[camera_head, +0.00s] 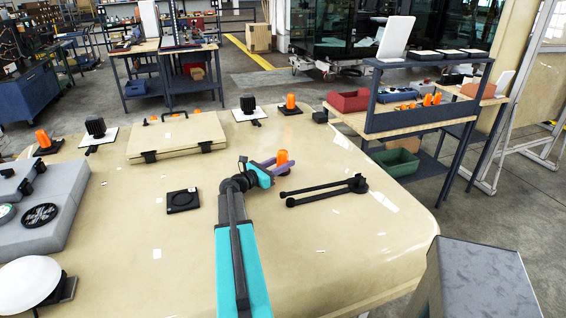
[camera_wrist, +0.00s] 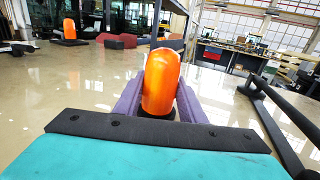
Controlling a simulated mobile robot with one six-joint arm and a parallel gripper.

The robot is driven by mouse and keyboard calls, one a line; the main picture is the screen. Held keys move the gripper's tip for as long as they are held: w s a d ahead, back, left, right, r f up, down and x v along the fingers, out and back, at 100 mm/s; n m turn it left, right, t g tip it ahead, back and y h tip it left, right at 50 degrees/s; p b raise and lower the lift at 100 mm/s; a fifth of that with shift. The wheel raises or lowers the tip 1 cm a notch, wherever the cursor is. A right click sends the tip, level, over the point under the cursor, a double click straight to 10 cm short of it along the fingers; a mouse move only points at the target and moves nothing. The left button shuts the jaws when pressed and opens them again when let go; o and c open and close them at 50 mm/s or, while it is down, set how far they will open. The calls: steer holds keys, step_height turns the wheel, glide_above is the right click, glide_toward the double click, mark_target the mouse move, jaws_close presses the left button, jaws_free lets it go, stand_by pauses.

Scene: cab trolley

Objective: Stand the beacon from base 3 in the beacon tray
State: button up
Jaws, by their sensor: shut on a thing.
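My gripper (camera_head: 281,161) has purple fingers and is shut on an orange, round-topped beacon (camera_head: 282,156). In the wrist view the beacon (camera_wrist: 160,80) stands upright between the fingers, with a dark part at its foot. It is over the pale cab roof; I cannot tell its exact height. An empty black square base (camera_head: 183,201) lies left of my gripper. I cannot read base numbers. Several small orange beacons (camera_head: 437,99) stand behind the front board of the trolley (camera_head: 425,118) at the right. The beacon tray's outline there is too small to make out.
A black wiper-like arm (camera_head: 325,190) lies right of my gripper. Another orange beacon (camera_head: 291,101) stands on a black base at the far roof edge, another (camera_head: 42,139) at the left. A closed hatch (camera_head: 178,137) lies behind. A floor gap separates roof and trolley.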

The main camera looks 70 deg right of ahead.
steer(key=shift+f+b, duration=0.35)
steer(key=shift+f, duration=0.2)
steer(key=shift+s+a+f, duration=0.1)
steer(key=shift+a+f, duration=0.05)
steer(key=shift+f, duration=0.1)
steer(key=o, duration=1.1)
steer(key=shift+o, duration=0.2)
steer(key=shift+r, duration=0.1)
steer(key=shift+r+p, duration=0.35)
steer(key=shift+r, duration=0.1)
steer(key=b+v, duration=0.2)
steer(key=v, duration=0.8)
steer(key=shift+b, duration=0.35)
steer(key=shift+w+a+r, duration=0.2)
steer(key=shift+w+a, duration=0.4)
steer(key=shift+a, duration=0.15)
steer(key=shift+o, duration=0.3)
